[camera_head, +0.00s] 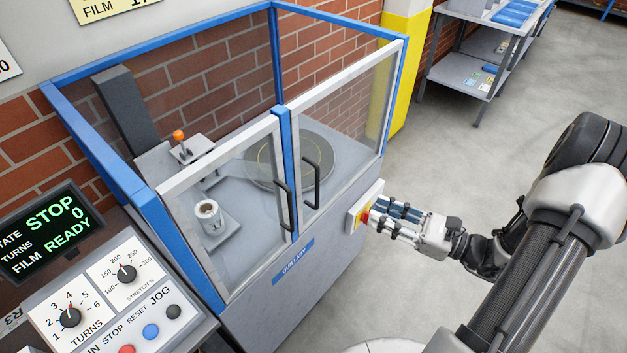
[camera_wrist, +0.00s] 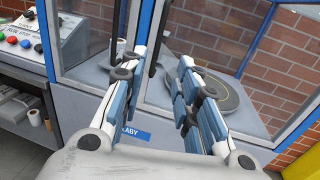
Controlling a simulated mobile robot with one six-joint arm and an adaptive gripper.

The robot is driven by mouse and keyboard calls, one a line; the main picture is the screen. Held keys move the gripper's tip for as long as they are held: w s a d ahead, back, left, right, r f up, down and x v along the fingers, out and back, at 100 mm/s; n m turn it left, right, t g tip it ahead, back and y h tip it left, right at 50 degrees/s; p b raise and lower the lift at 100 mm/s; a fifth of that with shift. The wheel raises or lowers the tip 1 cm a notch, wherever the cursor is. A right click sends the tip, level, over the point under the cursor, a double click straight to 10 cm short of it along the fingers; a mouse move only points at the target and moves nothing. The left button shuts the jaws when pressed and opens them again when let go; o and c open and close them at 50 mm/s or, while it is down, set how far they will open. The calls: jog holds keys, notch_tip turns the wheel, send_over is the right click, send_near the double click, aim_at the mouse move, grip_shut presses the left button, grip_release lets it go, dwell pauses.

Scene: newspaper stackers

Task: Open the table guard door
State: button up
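The table guard door (camera_head: 339,77) is a white-framed clear panel at the right of the enclosure front. It stands shut beside the blue centre post (camera_head: 290,170). Its black upright handle (camera_head: 317,182) is near the post, and shows between my finger tips in the wrist view (camera_wrist: 157,38). Behind the panel is the round grey turntable (camera_head: 272,160). My gripper (camera_head: 374,219) is open and empty, to the right of the handle in the head view and apart from it. In the wrist view its fingers (camera_wrist: 158,62) are spread, pointing toward the doors.
A second guard door with its own black handle (camera_head: 282,206) is at the left of the post. A yellow box with a red button (camera_head: 363,215) is on the cabinet front close to my fingertips. A control panel (camera_head: 110,300) stands at the left.

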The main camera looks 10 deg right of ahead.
jog(key=b, duration=0.3)
send_over(317, 206)
jog(key=shift+w, duration=0.35)
grip_shut()
dwell(0.6)
